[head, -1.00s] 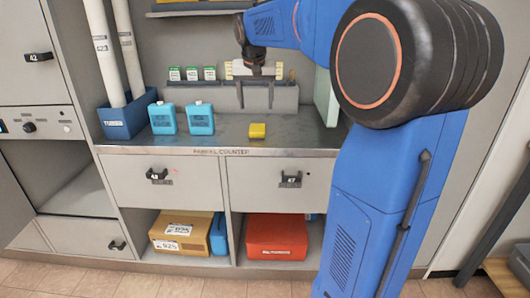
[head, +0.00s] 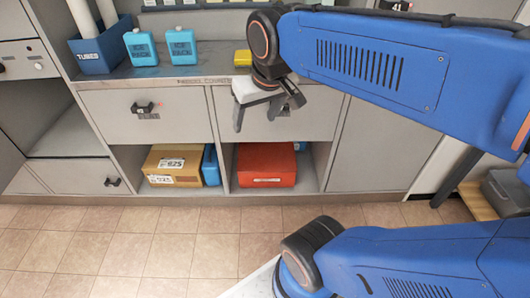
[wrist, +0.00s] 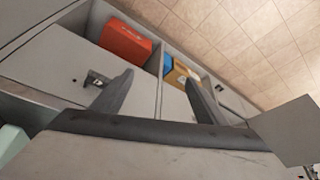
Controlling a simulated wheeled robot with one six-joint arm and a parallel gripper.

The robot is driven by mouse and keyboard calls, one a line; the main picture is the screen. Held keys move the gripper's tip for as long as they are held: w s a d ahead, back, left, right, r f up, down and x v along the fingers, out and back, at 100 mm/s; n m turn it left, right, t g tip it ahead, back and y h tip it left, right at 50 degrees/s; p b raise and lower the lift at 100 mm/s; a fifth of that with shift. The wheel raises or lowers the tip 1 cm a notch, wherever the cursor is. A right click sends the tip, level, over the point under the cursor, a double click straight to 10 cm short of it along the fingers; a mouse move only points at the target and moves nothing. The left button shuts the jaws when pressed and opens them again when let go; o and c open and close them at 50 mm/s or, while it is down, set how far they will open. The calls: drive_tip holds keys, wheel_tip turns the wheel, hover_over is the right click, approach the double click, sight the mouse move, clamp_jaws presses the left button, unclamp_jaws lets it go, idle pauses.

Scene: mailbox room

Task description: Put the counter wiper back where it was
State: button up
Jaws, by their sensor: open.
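A small yellow block (head: 242,57), possibly the counter wiper, lies on the grey counter (head: 205,68) near its front edge in the head view. My arm covers the counter just to its right. My gripper (head: 270,114) hangs below and in front of the block, before the right drawer front. It points downward, open, with nothing between its fingers. In the wrist view the gripper (wrist: 160,82) also shows two spread, empty fingers, with drawer fronts beyond them. The yellow block is not in the wrist view.
Two blue ice packs (head: 140,47) (head: 182,46) and the blue tube holder (head: 102,58) stand on the counter at left. Below are drawers with black handles (head: 142,108), a cardboard box (head: 173,165) and a red box (head: 266,165). The tiled floor (head: 130,235) in front is clear.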

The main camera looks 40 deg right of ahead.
drive_tip(key=s+a+f+n, duration=0.1)
drive_tip(key=s+f, duration=0.5)
drive_tip(key=shift+s+a, duration=0.3)
drive_tip(key=shift+a, duration=0.1)
